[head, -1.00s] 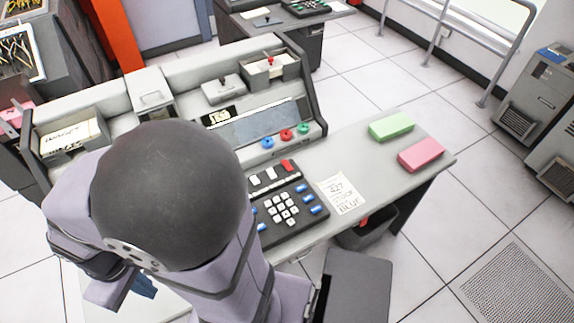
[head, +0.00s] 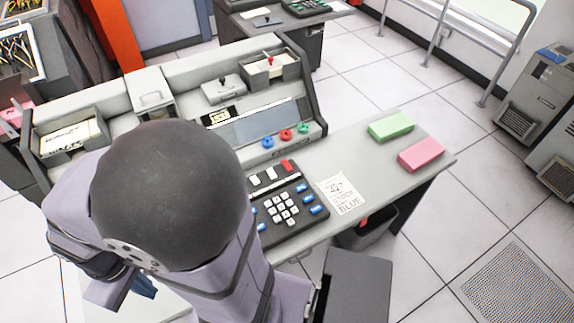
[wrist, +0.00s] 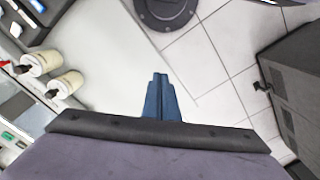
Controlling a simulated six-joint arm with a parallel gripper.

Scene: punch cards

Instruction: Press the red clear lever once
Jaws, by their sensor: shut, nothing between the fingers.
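A small red-topped lever (head: 269,58) stands up in a grey open-topped box at the back right of the console. A red key (head: 288,165) sits at the top right of the black keypad (head: 292,222). I cannot tell from labels which one is the clear lever. My gripper shows as blue fingers (head: 144,286) at the lower left, well apart from both. My arm hides part of the console's left and front.
A black-handled lever (head: 224,83) stands left of the red-topped one. Blue, red and green knobs (head: 286,135) sit in front of the display. A written card (head: 342,193), a green block (head: 391,126) and a pink block (head: 421,154) lie on the right desk. A bin (head: 366,232) stands below.

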